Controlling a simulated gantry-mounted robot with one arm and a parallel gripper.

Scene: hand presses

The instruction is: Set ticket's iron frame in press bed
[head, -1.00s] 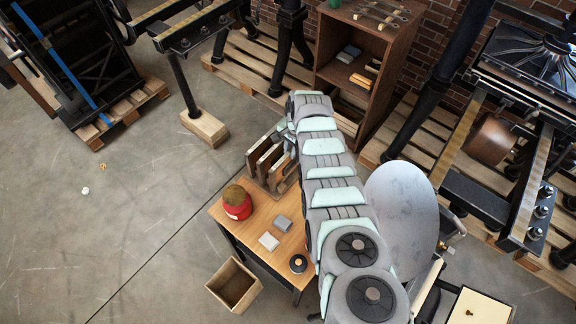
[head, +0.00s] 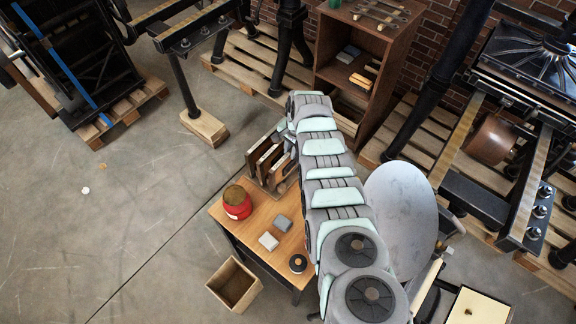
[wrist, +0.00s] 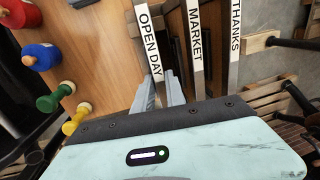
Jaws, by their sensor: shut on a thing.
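Three iron frames stand on edge in a wooden rack; in the wrist view their top bars read OPEN DAY (wrist: 150,38), MARKET (wrist: 196,45) and THANKS (wrist: 234,45). My gripper (wrist: 162,90) is shut on the OPEN DAY frame, with a finger on each side of its bar near the lower end. In the head view the frames (head: 268,158) show at the table's back edge, and my arm hides the gripper. I cannot make out a ticket's wording, and I cannot tell which press bed is meant.
An open box (head: 234,284) stands on the floor. Presses stand around, one with rails (head: 460,140) at right. A shelf (head: 350,95) stands behind.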

